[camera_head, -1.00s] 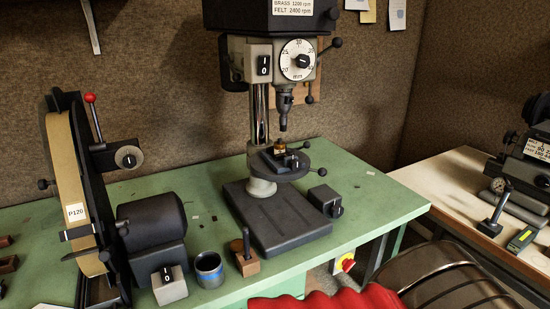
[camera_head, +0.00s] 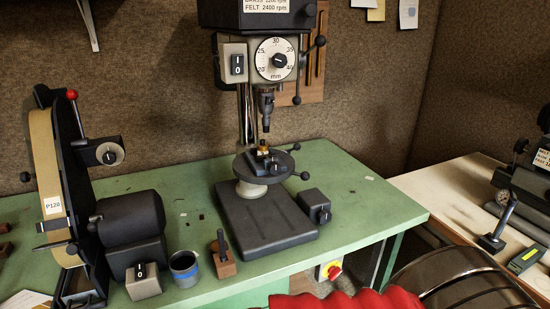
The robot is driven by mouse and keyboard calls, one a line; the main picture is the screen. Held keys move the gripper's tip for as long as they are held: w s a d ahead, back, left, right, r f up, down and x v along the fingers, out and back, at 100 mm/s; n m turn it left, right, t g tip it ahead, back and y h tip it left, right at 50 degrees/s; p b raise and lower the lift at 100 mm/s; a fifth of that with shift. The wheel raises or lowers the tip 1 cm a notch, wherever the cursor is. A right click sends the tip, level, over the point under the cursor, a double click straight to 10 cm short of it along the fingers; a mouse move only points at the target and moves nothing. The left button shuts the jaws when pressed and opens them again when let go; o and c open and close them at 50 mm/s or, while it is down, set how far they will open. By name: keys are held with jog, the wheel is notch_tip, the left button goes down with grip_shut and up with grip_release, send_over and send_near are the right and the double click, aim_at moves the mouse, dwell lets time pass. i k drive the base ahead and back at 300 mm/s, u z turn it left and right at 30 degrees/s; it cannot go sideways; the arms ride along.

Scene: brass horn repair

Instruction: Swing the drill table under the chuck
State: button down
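The drill press stands on the green bench, its chuck (camera_head: 266,108) pointing down below the depth dial (camera_head: 275,58). The round black drill table (camera_head: 243,168) is on the column under the chuck, with a small vise (camera_head: 262,160) on it holding a small brass-coloured piece (camera_head: 263,146). From this angle I cannot tell whether the chuck is exactly over the piece. A ball-ended handle (camera_head: 304,175) sticks out at the table's right. The black base (camera_head: 265,222) lies below. My gripper is not in view.
The belt grinder (camera_head: 55,180) stands at the left, with a switch box (camera_head: 143,281), a blue-banded cup (camera_head: 184,268) and a wooden block with a black pin (camera_head: 223,262) near the front edge. A red cloth (camera_head: 350,300) is at the bottom. The bench right of the press is largely clear.

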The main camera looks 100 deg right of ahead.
aim_at(245, 167)
jog(key=k, duration=1.25)
jog(key=z, duration=0.5)
jog(key=i, duration=1)
jog(key=z, duration=0.05)
